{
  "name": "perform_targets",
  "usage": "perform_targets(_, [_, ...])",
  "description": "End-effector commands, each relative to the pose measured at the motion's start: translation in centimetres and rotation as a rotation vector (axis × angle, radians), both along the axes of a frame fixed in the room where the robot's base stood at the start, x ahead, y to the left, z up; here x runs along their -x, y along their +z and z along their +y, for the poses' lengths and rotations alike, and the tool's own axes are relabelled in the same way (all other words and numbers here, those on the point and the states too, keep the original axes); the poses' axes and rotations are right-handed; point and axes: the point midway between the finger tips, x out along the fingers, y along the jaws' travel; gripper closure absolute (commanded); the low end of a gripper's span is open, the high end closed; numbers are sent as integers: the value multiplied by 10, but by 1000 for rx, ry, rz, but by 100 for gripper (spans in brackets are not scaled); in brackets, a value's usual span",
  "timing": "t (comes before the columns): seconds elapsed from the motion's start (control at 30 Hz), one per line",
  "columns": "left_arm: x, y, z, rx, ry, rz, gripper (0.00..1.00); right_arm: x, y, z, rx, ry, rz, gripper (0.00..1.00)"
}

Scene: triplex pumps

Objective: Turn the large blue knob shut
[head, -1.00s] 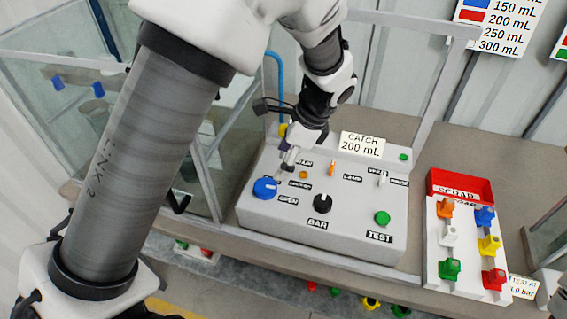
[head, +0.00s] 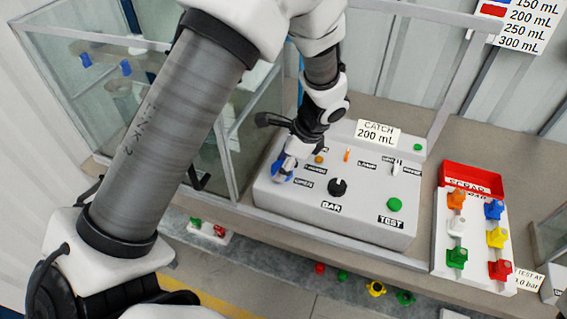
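The large blue knob (head: 281,175) sits at the left end of the white control panel (head: 290,203). It is partly hidden by my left gripper (head: 284,165), which comes down from above with its fingertips at the knob. The fingers are small and overlap the knob, so I cannot tell whether they are closed on it or only around it. The knob's pointer direction is hidden. My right gripper is not in view.
The panel also bears a black knob (head: 338,187), a green button (head: 394,204) and an orange switch (head: 347,155). A CATCH 200 mL sign (head: 378,133) stands behind. A red scrap tray (head: 473,178) and a rack of coloured valves lie right. A glass enclosure stands left.

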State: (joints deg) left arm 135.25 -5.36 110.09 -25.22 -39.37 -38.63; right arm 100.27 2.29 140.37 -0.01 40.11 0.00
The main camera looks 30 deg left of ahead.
Motion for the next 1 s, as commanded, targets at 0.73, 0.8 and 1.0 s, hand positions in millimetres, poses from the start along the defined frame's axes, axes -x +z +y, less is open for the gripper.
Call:
perform_targets(0.73, [0,0,0,3,243,4,80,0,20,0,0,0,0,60])
perform_targets(0.8, [0,-1,0,2,304,5,80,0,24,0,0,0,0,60])
perform_targets(1.0, [0,0,1,2,492,4,80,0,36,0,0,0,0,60])
